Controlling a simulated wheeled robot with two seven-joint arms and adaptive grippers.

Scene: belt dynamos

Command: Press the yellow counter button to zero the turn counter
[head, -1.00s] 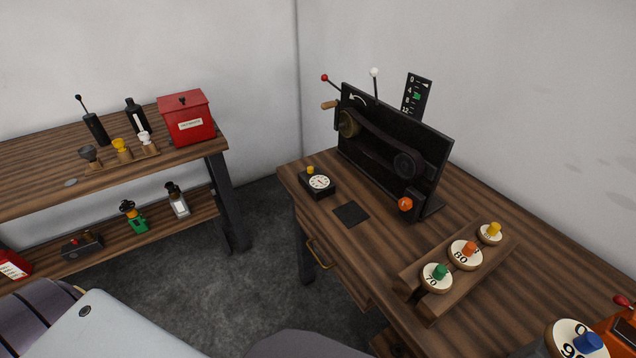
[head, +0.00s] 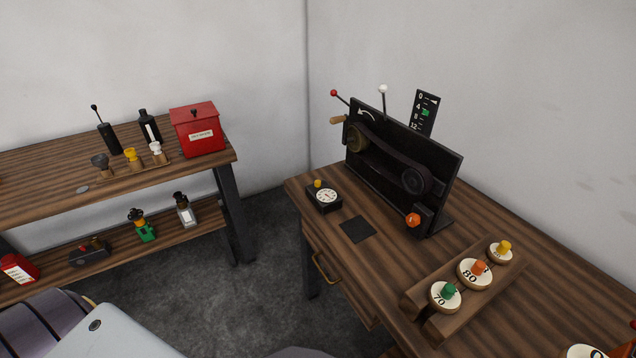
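The turn counter (head: 325,198) is a small black box with a round white dial on top. It sits near the far left corner of the right-hand wooden table. The yellow counter button (head: 318,183) stands up at the counter's back edge, beside the dial. Nothing touches it. The belt dynamo (head: 400,160), a black upright panel with two pulleys and a belt, stands just right of the counter. Neither of my grippers shows in the head view. Parts of my own body show along the bottom left.
A flat black square (head: 358,230) lies in front of the counter. A wooden rack (head: 430,306) holds discs with green, orange and yellow knobs. A left shelf (head: 50,166) carries a red box (head: 198,130) and bottles. Open floor (head: 240,310) lies between the tables.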

